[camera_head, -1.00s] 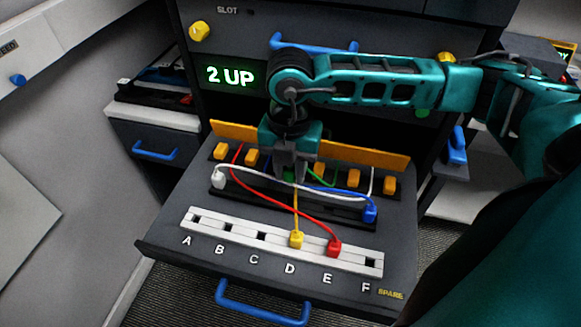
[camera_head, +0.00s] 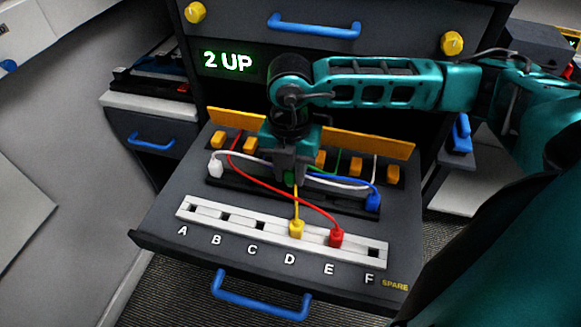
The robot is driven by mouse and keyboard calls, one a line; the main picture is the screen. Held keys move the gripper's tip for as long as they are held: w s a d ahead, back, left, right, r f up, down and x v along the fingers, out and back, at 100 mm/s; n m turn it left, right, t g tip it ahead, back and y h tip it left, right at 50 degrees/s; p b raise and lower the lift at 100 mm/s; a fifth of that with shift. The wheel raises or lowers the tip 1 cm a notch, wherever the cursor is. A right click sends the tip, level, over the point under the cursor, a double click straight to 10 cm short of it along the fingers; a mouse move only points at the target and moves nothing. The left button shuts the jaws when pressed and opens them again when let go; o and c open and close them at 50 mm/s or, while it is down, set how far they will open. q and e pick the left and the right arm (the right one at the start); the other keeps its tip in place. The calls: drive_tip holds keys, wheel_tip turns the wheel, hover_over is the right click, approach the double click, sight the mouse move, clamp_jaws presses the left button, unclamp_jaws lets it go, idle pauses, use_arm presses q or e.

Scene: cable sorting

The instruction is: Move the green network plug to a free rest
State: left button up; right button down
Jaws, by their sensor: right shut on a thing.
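My right gripper (camera_head: 290,177) points down over the pulled-out drawer and is shut on the green network plug (camera_head: 290,179), which is mostly hidden between the fingers. A green cable (camera_head: 337,162) shows behind, to the right of the gripper. The dark rest strip (camera_head: 325,193) lies across the drawer. The white plug (camera_head: 216,168) is at its left end and the blue plug (camera_head: 373,201) at its right end. Its middle is partly hidden by my gripper and the cables. My left gripper is not in view.
The white socket strip (camera_head: 243,226) is lettered A to F. The yellow plug (camera_head: 296,229) is in D and the red plug (camera_head: 336,237) in E; the other sockets look empty. Crossing cables lie near my gripper. An orange rail (camera_head: 370,145) stands behind. A display (camera_head: 228,61) reads "2 UP".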

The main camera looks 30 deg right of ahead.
idle(0.8)
drive_tip(key=shift+b, duration=0.35)
idle(0.7)
idle(0.3)
drive_tip(key=shift+f+b, duration=1)
drive_tip(key=shift+f, duration=0.1)
idle(0.6)
drive_tip(key=shift+f+b, duration=0.4)
idle(0.6)
idle(0.3)
drive_tip(key=shift+c, duration=1.4)
unclamp_jaws()
drive_tip(key=shift+r, duration=0.1)
